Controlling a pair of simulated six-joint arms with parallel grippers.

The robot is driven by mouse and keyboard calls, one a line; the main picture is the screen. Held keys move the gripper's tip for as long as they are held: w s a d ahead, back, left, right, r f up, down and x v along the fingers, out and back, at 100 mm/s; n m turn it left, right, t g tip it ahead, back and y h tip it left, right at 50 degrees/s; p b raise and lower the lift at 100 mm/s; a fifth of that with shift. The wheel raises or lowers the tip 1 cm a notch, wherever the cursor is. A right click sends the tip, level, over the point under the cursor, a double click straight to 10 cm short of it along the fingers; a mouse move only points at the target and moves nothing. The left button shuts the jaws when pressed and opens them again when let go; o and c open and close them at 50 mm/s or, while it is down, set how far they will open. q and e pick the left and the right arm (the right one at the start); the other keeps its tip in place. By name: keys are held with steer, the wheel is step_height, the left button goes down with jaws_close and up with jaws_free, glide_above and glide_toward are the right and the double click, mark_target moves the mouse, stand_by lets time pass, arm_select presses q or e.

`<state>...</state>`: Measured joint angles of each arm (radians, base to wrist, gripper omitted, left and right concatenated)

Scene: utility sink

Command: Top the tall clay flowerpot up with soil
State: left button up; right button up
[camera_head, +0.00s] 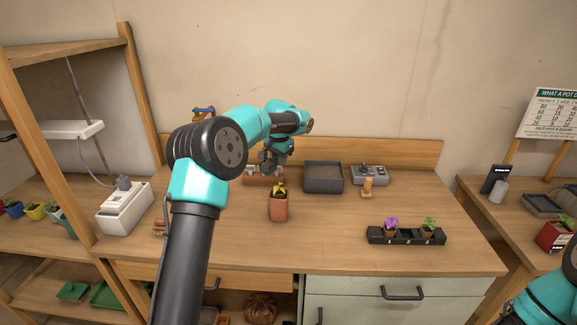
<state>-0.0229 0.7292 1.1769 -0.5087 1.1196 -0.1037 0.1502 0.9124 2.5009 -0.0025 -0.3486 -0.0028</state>
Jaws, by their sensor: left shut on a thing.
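The tall clay flowerpot (279,209) stands upright near the middle of the bench, with a small yellow-green plant in its top. The soil level inside it is too small to make out. A dark grey tub (323,187) of brown soil stands behind it to the right. My left gripper (272,163) is above and behind the pot, left of the tub. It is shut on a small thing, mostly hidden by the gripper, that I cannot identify. My right arm shows at the lower right corner, but its gripper is out of view.
A black tray (405,237) with two small potted plants lies at the front right. A grey device (369,174) and a small wooden item (367,188) are at the back right. A low reddish-brown object (262,181) is behind the pot. A white box (125,208) stands left. Front centre is clear.

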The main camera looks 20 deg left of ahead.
arm_select(q)
steer(key=shift+d+f+y, duration=0.1)
steer(key=shift+y, duration=0.2)
steer(key=shift+s+f+t+y, duration=0.1)
steer(key=shift+f+t+y, duration=0.25)
steer(key=shift+y, duration=0.7)
steer(key=shift+f+t+y, duration=0.3)
steer(key=shift+t+y, duration=0.05)
steer(key=shift+y, duration=0.7)
steer(key=y, duration=0.2)
steer(key=t+y, duration=0.1)
steer(key=y, duration=0.1)
steer(key=d+f+y, duration=0.1)
steer(key=y, duration=0.2)
steer(key=shift+s+f+n+t, duration=0.1)
steer(key=shift+s+n+t, duration=0.1)
steer(key=shift+n+t, duration=0.15)
stand_by(0.4)
steer(key=shift+r, duration=2)
